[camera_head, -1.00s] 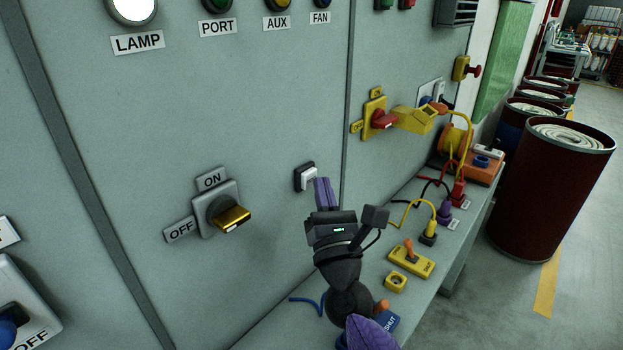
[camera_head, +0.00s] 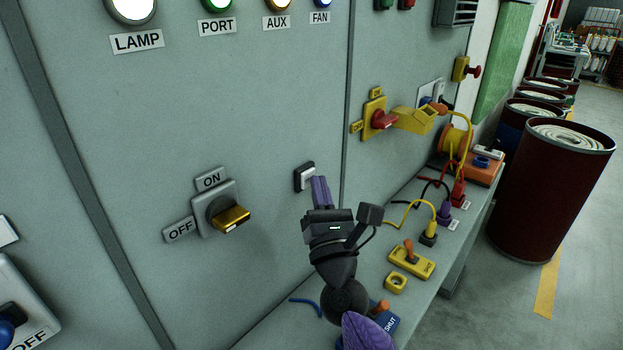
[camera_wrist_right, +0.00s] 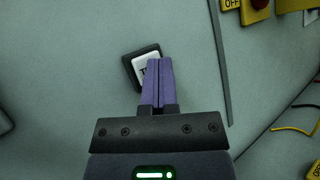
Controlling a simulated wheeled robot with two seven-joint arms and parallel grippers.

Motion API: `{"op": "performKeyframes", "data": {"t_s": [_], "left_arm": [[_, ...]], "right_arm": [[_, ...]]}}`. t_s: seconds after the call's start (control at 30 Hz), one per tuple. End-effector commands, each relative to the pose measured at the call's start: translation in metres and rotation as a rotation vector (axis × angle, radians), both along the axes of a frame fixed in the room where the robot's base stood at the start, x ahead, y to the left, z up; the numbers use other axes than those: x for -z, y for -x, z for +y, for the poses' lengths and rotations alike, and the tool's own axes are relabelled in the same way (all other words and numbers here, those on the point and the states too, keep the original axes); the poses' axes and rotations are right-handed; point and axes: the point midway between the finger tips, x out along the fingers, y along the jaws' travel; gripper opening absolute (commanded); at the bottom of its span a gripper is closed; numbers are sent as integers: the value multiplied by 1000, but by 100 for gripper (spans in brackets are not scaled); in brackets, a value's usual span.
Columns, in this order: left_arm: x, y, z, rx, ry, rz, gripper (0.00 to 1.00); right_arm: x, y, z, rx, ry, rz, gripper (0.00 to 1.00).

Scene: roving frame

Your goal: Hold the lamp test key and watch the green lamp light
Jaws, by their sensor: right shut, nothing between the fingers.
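The lamp test key is a white rocker (camera_head: 305,178) in a black frame on the grey panel. It also shows in the right wrist view (camera_wrist_right: 140,66), its lettering partly hidden by my fingers. My right gripper (camera_head: 319,182) is shut and empty, its purple fingertips at the key and seemingly pressing it. In the wrist view the closed fingertips (camera_wrist_right: 159,62) overlap the key's right part. The green lamp (camera_head: 217,4) above the PORT label is lit, with a bright white centre and green rim; the frame cuts off its top. My left gripper is out of view.
The LAMP (camera_head: 132,8), AUX (camera_head: 277,3) and FAN (camera_head: 320,3) lamps also glow. A yellow-handled ON/OFF switch (camera_head: 220,210) is left of the key. The bench below carries plugs and a yellow switch box (camera_head: 412,263).

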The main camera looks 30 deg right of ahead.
Motion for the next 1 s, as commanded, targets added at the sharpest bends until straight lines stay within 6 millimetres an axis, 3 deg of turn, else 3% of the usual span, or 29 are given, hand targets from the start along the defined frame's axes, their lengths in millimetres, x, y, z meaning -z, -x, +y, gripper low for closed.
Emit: {"op": "performKeyframes", "data": {"t_s": [0.63,1.0], "left_arm": [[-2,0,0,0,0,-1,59],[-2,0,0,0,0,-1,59]], "right_arm": [[1,16,-7,0,1,1,0],[1,49,-21,0,1,2,0]]}}
